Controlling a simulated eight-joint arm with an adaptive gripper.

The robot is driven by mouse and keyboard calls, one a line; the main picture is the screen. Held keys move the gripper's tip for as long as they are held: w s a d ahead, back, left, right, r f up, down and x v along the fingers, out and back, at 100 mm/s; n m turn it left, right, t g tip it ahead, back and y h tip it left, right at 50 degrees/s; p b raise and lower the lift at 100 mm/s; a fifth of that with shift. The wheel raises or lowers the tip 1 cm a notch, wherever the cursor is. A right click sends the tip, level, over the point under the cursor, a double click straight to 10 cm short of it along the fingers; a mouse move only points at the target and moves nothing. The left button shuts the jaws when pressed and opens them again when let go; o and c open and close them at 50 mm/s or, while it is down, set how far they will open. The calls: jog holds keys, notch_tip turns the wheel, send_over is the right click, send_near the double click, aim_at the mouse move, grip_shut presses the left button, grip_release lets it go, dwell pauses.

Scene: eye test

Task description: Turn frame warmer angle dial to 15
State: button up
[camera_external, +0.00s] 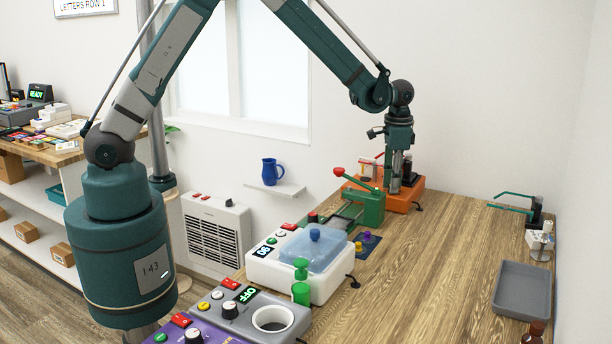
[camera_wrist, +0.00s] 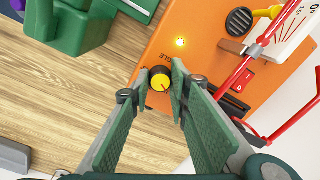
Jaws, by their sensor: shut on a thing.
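The orange frame warmer (camera_external: 416,192) stands at the far end of the wooden bench, and it fills the middle of the wrist view (camera_wrist: 133,96). Its dial (camera_wrist: 161,83) has a black rim and a yellow face with a short red pointer mark. A partly hidden dark label lies beside it. My gripper (camera_wrist: 160,77) has one fingertip on each side of the dial and is shut on it. In the external view my gripper (camera_external: 394,186) points down onto the orange body and hides the dial. I cannot read a number for the dial's setting.
A red rocker switch (camera_wrist: 238,86), a small glowing lamp (camera_wrist: 180,42) and red wire arms (camera_wrist: 235,75) are close to my right finger. A green press (camera_external: 371,208) stands just in front of the warmer. A grey tray (camera_external: 522,290) lies at right; the bench between is clear.

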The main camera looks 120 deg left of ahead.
jog(key=shift+m+b, duration=0.85)
jog(key=shift+m, duration=0.75)
jog(key=o, duration=0.9)
jog(key=shift+r, duration=0.1)
notch_tip(320, 180, up, 12)
jog(key=shift+d, duration=0.2)
